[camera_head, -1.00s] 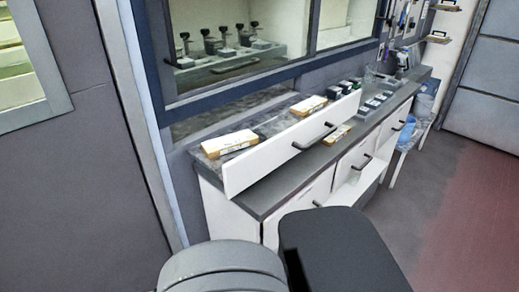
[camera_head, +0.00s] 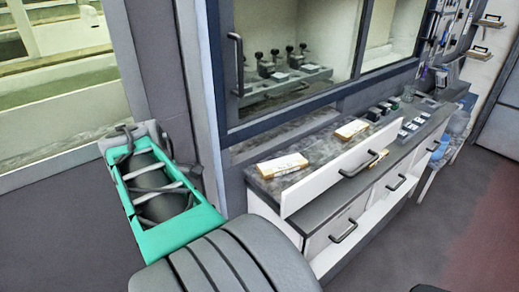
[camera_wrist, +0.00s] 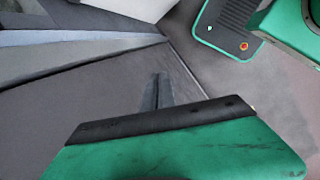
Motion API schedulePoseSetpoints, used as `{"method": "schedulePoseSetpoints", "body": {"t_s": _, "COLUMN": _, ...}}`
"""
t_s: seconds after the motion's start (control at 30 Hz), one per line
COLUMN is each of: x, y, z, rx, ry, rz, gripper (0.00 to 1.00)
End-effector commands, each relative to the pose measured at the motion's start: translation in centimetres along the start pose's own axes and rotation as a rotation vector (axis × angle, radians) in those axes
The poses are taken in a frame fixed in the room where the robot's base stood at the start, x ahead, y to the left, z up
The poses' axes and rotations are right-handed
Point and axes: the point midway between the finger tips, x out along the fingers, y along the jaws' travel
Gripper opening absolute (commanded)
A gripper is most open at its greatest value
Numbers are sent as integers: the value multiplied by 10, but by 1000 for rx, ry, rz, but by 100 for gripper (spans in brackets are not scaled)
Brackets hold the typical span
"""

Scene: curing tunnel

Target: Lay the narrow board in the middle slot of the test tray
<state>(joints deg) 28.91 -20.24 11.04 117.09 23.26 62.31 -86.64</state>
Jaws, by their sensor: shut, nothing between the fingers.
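My gripper (camera_wrist: 160,80) shows in the wrist view as short dark fingers, closed together and empty, beyond my green wrist housing. In the head view my green arm part is raised at the left, well away from the counter; the fingers are not clear there. I cannot pick out the narrow board or the test tray with certainty. Two flat tan pieces, a nearer one (camera_head: 282,165) and a farther one (camera_head: 351,130), lie on the mottled counter top. A grey rack with black knobs (camera_head: 286,78) stands behind the glass.
A long white panel with a black handle (camera_head: 340,172) stands along the counter (camera_head: 262,205). Small dark boxes (camera_head: 384,107) sit farther along. A blue-framed window (camera_head: 300,110) rises behind the counter. The floor (camera_head: 440,220) at the right is clear.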

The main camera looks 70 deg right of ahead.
Motion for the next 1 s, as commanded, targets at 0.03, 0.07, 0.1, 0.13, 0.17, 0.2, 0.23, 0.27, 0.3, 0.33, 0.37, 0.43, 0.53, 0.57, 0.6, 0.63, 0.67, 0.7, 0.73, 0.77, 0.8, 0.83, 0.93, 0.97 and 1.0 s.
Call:
{"method": "schedulePoseSetpoints", "body": {"t_s": 0.03, "x": -34, "y": 24, "z": 34, "rx": -56, "ry": -30, "rz": -14, "gripper": 0}}
{"method": "schedulePoseSetpoints", "body": {"t_s": 0.07, "x": -44, "y": 34, "z": 52, "rx": -107, "ry": -46, "rz": -26, "gripper": 0}}
{"method": "schedulePoseSetpoints", "body": {"t_s": 0.1, "x": -56, "y": 44, "z": 75, "rx": -169, "ry": -63, "rz": -42, "gripper": 0}}
{"method": "schedulePoseSetpoints", "body": {"t_s": 0.13, "x": -64, "y": 50, "z": 91, "rx": -214, "ry": -72, "rz": -56, "gripper": 0}}
{"method": "schedulePoseSetpoints", "body": {"t_s": 0.17, "x": -72, "y": 56, "z": 106, "rx": -254, "ry": -79, "rz": -67, "gripper": 0}}
{"method": "schedulePoseSetpoints", "body": {"t_s": 0.2, "x": -79, "y": 60, "z": 123, "rx": -302, "ry": -85, "rz": -83, "gripper": 0}}
{"method": "schedulePoseSetpoints", "body": {"t_s": 0.23, "x": -84, "y": 63, "z": 134, "rx": -332, "ry": -87, "rz": -93, "gripper": 0}}
{"method": "schedulePoseSetpoints", "body": {"t_s": 0.27, "x": -87, "y": 65, "z": 143, "rx": -358, "ry": -89, "rz": -103, "gripper": 0}}
{"method": "schedulePoseSetpoints", "body": {"t_s": 0.3, "x": -90, "y": 66, "z": 152, "rx": -388, "ry": -90, "rz": -112, "gripper": 0}}
{"method": "schedulePoseSetpoints", "body": {"t_s": 0.33, "x": -92, "y": 67, "z": 157, "rx": -404, "ry": -90, "rz": -117, "gripper": 0}}
{"method": "schedulePoseSetpoints", "body": {"t_s": 0.37, "x": -92, "y": 67, "z": 160, "rx": -417, "ry": -89, "rz": -120, "gripper": 0}}
{"method": "schedulePoseSetpoints", "body": {"t_s": 0.43, "x": -89, "y": 67, "z": 164, "rx": -433, "ry": -89, "rz": -125, "gripper": 0}}
{"method": "schedulePoseSetpoints", "body": {"t_s": 0.53, "x": -76, "y": 65, "z": 165, "rx": -438, "ry": -90, "rz": -125, "gripper": 0}}
{"method": "schedulePoseSetpoints", "body": {"t_s": 0.57, "x": -71, "y": 64, "z": 165, "rx": -439, "ry": -90, "rz": -125, "gripper": 0}}
{"method": "schedulePoseSetpoints", "body": {"t_s": 0.6, "x": -63, "y": 63, "z": 166, "rx": -437, "ry": -89, "rz": -126, "gripper": 0}}
{"method": "schedulePoseSetpoints", "body": {"t_s": 0.63, "x": -57, "y": 63, "z": 167, "rx": -437, "ry": -89, "rz": -126, "gripper": 0}}
{"method": "schedulePoseSetpoints", "body": {"t_s": 0.67, "x": -51, "y": 62, "z": 168, "rx": -438, "ry": -90, "rz": -126, "gripper": 0}}
{"method": "schedulePoseSetpoints", "body": {"t_s": 0.7, "x": -42, "y": 61, "z": 168, "rx": -438, "ry": -89, "rz": -127, "gripper": 0}}
{"method": "schedulePoseSetpoints", "body": {"t_s": 0.73, "x": -35, "y": 60, "z": 169, "rx": -438, "ry": -89, "rz": -126, "gripper": 0}}
{"method": "schedulePoseSetpoints", "body": {"t_s": 0.77, "x": -29, "y": 60, "z": 170, "rx": -437, "ry": -89, "rz": -126, "gripper": 0}}
{"method": "schedulePoseSetpoints", "body": {"t_s": 0.8, "x": -21, "y": 59, "z": 171, "rx": -438, "ry": -89, "rz": -126, "gripper": 0}}
{"method": "schedulePoseSetpoints", "body": {"t_s": 0.83, "x": -15, "y": 59, "z": 171, "rx": -438, "ry": -89, "rz": -125, "gripper": 0}}
{"method": "schedulePoseSetpoints", "body": {"t_s": 0.93, "x": 6, "y": 56, "z": 174, "rx": -437, "ry": -89, "rz": -127, "gripper": 0}}
{"method": "schedulePoseSetpoints", "body": {"t_s": 0.97, "x": 12, "y": 56, "z": 174, "rx": -438, "ry": -88, "rz": -126, "gripper": 0}}
{"method": "schedulePoseSetpoints", "body": {"t_s": 1.0, "x": 9, "y": 61, "z": 184, "rx": -433, "ry": -89, "rz": -123, "gripper": 0}}
